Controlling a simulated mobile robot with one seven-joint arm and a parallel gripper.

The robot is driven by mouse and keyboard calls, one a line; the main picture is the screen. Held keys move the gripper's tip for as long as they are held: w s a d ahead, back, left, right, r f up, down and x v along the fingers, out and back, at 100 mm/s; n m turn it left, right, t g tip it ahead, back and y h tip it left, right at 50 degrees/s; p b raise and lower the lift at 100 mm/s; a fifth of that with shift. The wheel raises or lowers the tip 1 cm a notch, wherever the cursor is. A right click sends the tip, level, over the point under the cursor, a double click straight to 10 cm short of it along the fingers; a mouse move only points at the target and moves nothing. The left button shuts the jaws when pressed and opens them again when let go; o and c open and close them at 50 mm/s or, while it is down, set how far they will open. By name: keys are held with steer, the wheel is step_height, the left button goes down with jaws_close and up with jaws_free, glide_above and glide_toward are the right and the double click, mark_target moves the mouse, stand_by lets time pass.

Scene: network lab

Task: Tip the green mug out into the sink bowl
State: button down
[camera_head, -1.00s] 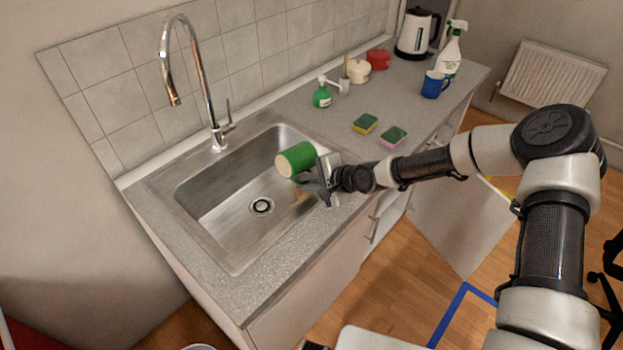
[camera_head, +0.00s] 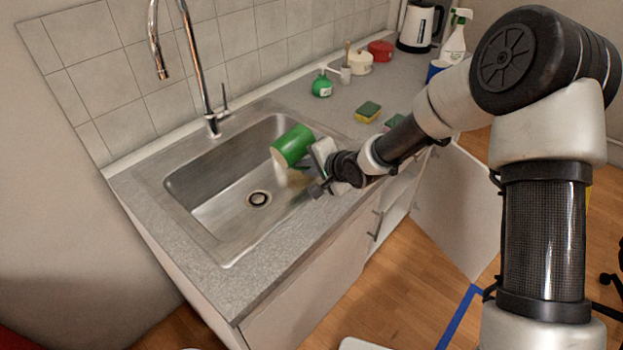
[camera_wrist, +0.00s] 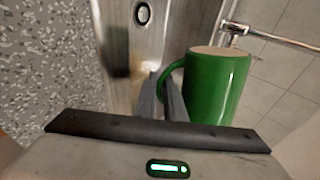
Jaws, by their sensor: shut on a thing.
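The green mug (camera_head: 293,146) is over the right part of the sink bowl (camera_head: 225,205), tilted on its side. In the head view its pale end faces left and down. The wrist view shows the mug (camera_wrist: 216,88) to the right of the fingers, with its handle between them. My gripper (camera_head: 312,170) is shut on the mug's handle; the fingertips (camera_wrist: 168,95) show closely in the wrist view. The drain (camera_head: 259,199) lies below and left of the mug. Whether anything is leaving the mug cannot be told.
A tall faucet (camera_head: 205,90) stands behind the bowl. On the counter to the right are a green soap bottle (camera_head: 321,86), a yellow-green sponge (camera_head: 368,112), another sponge partly behind my arm, a kettle (camera_head: 418,27), a spray bottle and a mostly hidden blue mug. A cabinet door (camera_head: 455,205) hangs open.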

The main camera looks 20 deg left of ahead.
steer(key=shift+s+a+f+n+t+b, duration=0.2)
steer(key=shift+f+n+t+b, duration=0.25)
steer(key=shift+b, duration=1.85)
steer(key=b, duration=0.3)
steer(key=r+n+t+h+b, duration=0.1)
steer(key=b, duration=0.2)
steer(key=shift+w+d, duration=0.2)
steer(key=shift+w, duration=0.1)
steer(key=shift+w+f+t+b, duration=0.1)
steer(key=shift+t+b, duration=0.25)
steer(key=shift+b, duration=0.75)
steer(key=b, duration=0.3)
steer(key=shift+w+d+f+n+t, duration=0.1)
steer(key=shift+w+n+t, duration=0.05)
steer(key=shift+n+t, duration=0.15)
steer(key=b, duration=0.4)
steer(key=shift+w+n+t, duration=0.15)
steer(key=shift+n+t, duration=0.1)
steer(key=shift+t, duration=0.05)
